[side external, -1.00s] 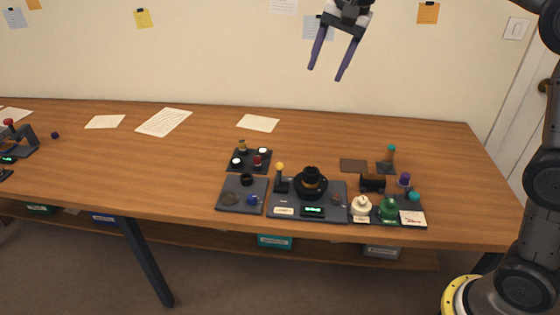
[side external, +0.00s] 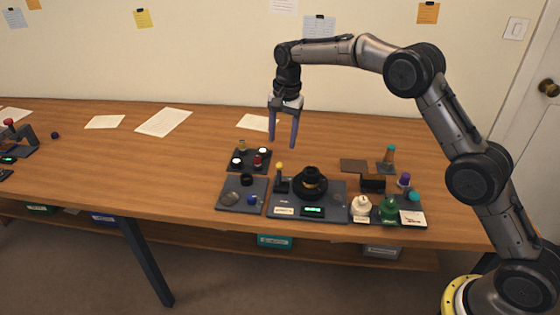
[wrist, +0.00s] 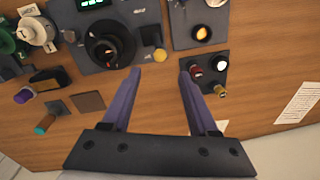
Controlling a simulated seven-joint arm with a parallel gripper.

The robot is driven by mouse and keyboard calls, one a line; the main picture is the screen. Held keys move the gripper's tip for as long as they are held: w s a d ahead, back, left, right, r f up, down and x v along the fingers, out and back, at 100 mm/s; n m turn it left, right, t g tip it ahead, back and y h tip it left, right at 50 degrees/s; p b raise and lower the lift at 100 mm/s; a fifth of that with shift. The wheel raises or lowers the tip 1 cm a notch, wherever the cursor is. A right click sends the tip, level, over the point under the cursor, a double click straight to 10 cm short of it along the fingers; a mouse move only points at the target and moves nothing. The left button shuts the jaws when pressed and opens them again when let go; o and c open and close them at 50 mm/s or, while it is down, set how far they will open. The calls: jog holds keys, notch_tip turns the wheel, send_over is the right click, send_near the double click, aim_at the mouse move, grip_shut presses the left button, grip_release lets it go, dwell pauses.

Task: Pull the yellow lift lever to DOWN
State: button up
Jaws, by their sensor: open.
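The yellow lift lever (side external: 280,167) is a yellow knob on a dark upright post, at the left end of the dark lens fixture plate (side external: 328,211). In the wrist view the yellow knob (wrist: 159,55) shows at the edge of that plate, beside the round black lens mount (wrist: 110,45). The knob stands upright in the side view. My gripper (side external: 282,144) is open and empty, fingers pointing down, above and behind the lever and apart from it. In the wrist view my gripper (wrist: 158,72) has its fingers spread, with the knob beyond the tips.
A small dark tray (side external: 262,151) with several knobs sits behind and left of the lever. Another dark tray (side external: 228,208) lies to its left. White (side external: 361,206) and green (side external: 388,209) parts stand to the right. The table's back middle is mostly clear.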

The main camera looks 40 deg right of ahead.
aim_at(280, 163)
jog(key=f, duration=0.8)
jog(key=shift+w+a+f, duration=0.2)
jog(key=shift+w+f, duration=0.1)
jog(key=shift+f, duration=0.1)
jog(key=shift+c, duration=0.2)
grip_shut()
dwell(0.8)
